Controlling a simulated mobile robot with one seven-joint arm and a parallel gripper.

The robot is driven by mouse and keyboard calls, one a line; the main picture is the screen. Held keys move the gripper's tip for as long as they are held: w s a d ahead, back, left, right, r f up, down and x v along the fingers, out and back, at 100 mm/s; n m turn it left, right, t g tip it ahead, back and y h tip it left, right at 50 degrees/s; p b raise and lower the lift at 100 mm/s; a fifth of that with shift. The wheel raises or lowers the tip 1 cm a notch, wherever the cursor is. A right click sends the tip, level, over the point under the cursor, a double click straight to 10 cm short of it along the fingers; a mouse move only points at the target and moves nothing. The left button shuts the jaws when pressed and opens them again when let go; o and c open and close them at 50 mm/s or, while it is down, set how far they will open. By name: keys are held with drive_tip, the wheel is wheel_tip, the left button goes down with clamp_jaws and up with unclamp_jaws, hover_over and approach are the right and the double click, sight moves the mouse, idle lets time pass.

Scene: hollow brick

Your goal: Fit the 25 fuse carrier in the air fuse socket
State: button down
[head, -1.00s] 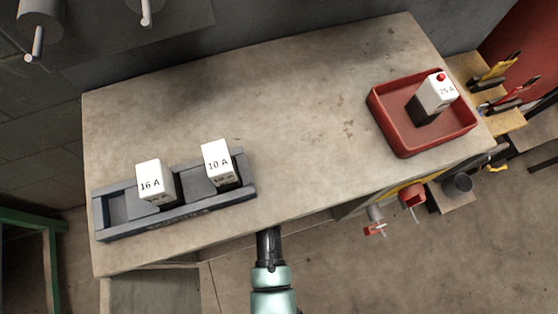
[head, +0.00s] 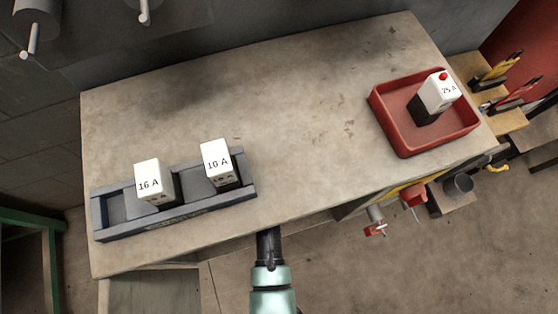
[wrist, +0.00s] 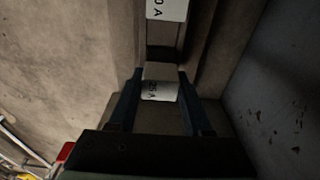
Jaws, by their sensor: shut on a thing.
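In the wrist view my gripper (wrist: 160,74) is shut on a white fuse carrier (wrist: 158,91) marked 25 A, one dark finger on each side. Its lower end is hidden. The 10 A carrier (wrist: 167,9) shows at the top edge of that view, beyond the held one. In the head view a grey socket rail (head: 205,208) lies at the bench's front left, holding the 16 A carrier (head: 149,182) and the 10 A carrier (head: 216,162). Open bays show left of the 16 A carrier and between the two. The rail's front lettering is unreadable. My fingertips are hidden in the head view.
A red tray (head: 387,122) at the bench's right holds another 25 A carrier (head: 439,91), white and dark with a red button on top. The middle of the bench (head: 300,110) is clear. Tools (head: 495,80) hang past the right end.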

drive_tip(key=shift+f+b, duration=1)
drive_tip(key=shift+f, duration=0.6)
idle(0.4)
drive_tip(key=shift+c, duration=1.2)
unclamp_jaws()
drive_tip(key=shift+r, duration=0.1)
drive_tip(key=r, duration=0.5)
drive_tip(key=a+r+p, duration=0.1)
drive_tip(key=r, duration=0.1)
drive_tip(key=shift+s+r, duration=0.1)
drive_tip(key=shift+r, duration=0.05)
